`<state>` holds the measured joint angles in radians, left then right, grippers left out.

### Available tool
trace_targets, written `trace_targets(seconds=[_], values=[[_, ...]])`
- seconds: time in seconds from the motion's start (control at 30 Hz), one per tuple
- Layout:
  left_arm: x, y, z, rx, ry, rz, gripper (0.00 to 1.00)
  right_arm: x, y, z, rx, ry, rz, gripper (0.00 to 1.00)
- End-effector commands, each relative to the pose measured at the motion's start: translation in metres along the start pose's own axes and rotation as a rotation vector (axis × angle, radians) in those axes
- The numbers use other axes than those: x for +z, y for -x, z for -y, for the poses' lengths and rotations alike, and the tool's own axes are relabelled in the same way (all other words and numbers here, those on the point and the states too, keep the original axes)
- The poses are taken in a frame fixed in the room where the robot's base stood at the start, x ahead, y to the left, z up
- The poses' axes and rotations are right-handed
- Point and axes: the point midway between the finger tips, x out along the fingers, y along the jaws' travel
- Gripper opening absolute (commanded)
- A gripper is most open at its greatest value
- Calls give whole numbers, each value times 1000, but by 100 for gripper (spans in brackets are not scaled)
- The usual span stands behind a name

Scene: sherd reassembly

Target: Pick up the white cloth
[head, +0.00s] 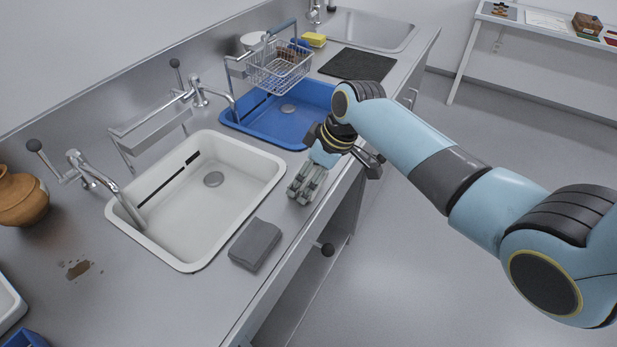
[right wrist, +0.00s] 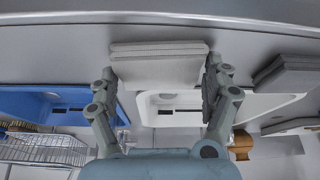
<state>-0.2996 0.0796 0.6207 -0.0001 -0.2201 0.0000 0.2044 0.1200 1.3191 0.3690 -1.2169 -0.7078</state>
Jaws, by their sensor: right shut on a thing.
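The white cloth (right wrist: 160,66), a folded pale stack, sits between the two fingers of my right gripper (right wrist: 160,88) in the right wrist view. The fingers press on its two sides. In the head view my right gripper (head: 306,186) is over the counter's front strip, right of the white sink. The cloth cannot be made out clearly there, as the fingers hide it. My left gripper is not in view.
A folded grey cloth (head: 255,243) lies on the counter (head: 130,300) near the front edge. The white sink (head: 185,215) and blue basin (head: 270,120) are close by. A wire basket (head: 280,68) stands over the basin. A brown spill (head: 77,269) is at left.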

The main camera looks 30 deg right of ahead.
Motion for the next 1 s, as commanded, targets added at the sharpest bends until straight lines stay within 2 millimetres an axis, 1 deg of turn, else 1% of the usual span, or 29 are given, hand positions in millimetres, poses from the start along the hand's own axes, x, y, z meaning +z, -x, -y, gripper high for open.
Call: trace_targets(seconds=[0.13, 0.23, 0.33, 0.4, 0.47, 0.6, 0.8, 0.9, 1.0], values=[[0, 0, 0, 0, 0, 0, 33, -2, 4, 0, 1, 1, -1, 56], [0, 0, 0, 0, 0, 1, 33, -6, 13, -1, 2, 1, -2, 56], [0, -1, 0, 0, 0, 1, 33, -12, 28, -1, 2, 2, -3, 56], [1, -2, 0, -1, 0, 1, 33, -16, 41, -1, 3, 2, -3, 56], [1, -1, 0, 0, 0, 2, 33, -2, 53, 1, 3, 1, 2, 56], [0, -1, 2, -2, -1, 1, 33, 20, 84, 7, 4, 4, 4, 56], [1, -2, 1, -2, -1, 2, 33, 48, 122, 14, 4, 4, 2, 56], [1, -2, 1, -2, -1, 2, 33, 57, 134, 16, 3, 3, 2, 56], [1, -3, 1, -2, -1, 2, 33, 62, 142, 18, 1, 1, 0, 56]])
